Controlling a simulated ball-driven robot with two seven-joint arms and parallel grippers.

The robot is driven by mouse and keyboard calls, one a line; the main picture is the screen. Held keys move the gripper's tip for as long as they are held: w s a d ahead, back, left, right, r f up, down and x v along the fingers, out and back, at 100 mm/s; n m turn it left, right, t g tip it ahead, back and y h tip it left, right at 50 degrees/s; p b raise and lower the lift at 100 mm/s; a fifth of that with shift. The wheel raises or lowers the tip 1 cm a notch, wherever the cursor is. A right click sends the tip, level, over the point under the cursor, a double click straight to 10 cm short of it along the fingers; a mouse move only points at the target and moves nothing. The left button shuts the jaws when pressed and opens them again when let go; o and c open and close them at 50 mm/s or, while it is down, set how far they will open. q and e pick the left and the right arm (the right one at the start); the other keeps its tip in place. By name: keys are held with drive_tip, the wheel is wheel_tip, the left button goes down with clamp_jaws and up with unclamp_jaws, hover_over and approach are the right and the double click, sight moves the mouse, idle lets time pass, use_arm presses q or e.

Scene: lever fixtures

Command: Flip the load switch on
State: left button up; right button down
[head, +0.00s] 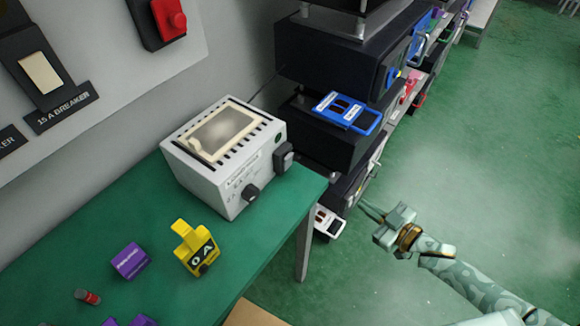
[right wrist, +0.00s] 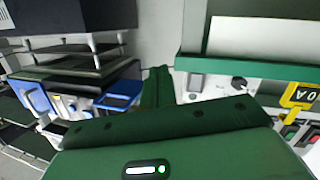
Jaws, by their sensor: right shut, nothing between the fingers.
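A white box-shaped unit (head: 210,165) with a cream-framed window on top stands on the green table. Its right-hand face carries a black switch (head: 284,157) and a black round knob (head: 251,192). The labels on that face are too small to read, so I cannot tell which control is the load switch. My right gripper (head: 368,210) is shut and empty, right of the table's edge and apart from the unit. In the right wrist view its shut fingers (right wrist: 157,88) point ahead with nothing between them. My left gripper is not in view.
A yellow tag (head: 194,248) and a purple block (head: 130,260) lie on the green table (head: 70,245). A wall panel with a breaker (head: 40,75) is at upper left. A black rack (head: 325,55) with a blue device (head: 347,110) stands beyond. Green floor at right is clear.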

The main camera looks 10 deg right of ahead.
sight(291, 159)
drive_tip(key=s+a+r+y, duration=0.1)
drive_tip(key=a+r+y, duration=0.4)
drive_tip(key=r, duration=0.3)
drive_tip(key=shift+s+a, duration=0.25)
drive_tip(key=shift+a, duration=0.3)
drive_tip(key=shift+a, duration=0.1)
drive_tip(key=b+x, duration=0.1)
drive_tip(key=x, duration=1.2)
drive_tip(key=shift+w+a, duration=0.35)
drive_tip(key=shift+r, duration=0.1)
